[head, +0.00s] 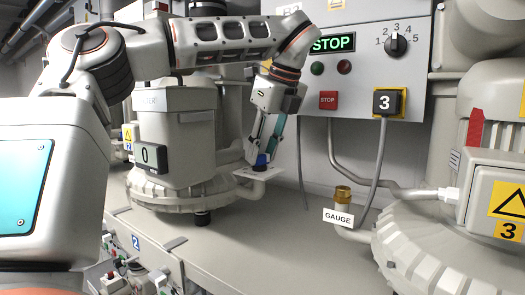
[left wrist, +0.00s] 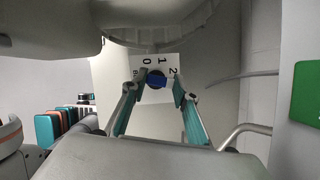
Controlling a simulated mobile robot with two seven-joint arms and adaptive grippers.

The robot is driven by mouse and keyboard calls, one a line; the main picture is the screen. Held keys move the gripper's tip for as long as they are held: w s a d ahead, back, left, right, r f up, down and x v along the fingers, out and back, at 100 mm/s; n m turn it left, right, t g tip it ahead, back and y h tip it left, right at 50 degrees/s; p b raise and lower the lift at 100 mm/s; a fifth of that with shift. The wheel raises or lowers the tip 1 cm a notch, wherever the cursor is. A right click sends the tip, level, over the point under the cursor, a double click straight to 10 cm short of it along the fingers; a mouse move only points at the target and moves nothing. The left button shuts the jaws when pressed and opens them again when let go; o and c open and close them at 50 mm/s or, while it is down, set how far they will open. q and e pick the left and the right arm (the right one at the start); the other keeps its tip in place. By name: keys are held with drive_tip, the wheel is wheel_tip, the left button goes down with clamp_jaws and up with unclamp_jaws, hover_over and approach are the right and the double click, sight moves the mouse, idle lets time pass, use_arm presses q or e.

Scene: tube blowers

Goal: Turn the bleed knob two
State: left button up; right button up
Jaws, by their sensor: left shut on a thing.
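The bleed knob (head: 261,161) is small and blue, on a white plate (head: 257,174) at the right side of the grey blower marked 0. In the left wrist view the knob (left wrist: 157,80) sits in front of a white plate (left wrist: 158,62) printed 0, 1 and 2. My left gripper (head: 262,152) reaches down from above with its teal fingers on either side of the knob, shut on it. The knob's exact pointing direction is hard to tell. My right gripper is not in view.
A control panel (head: 368,60) behind shows STOP, a dial, a red STOP button and a block marked 3. A brass fitting (head: 343,195) labelled GAUGE and a second blower (head: 440,235) stand at the right. The bench (head: 270,240) between the blowers is clear.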

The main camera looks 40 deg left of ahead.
use_arm(q)
drive_tip(key=shift+n, duration=0.3)
drive_tip(key=shift+c, duration=0.2)
drive_tip(key=o, duration=1.1)
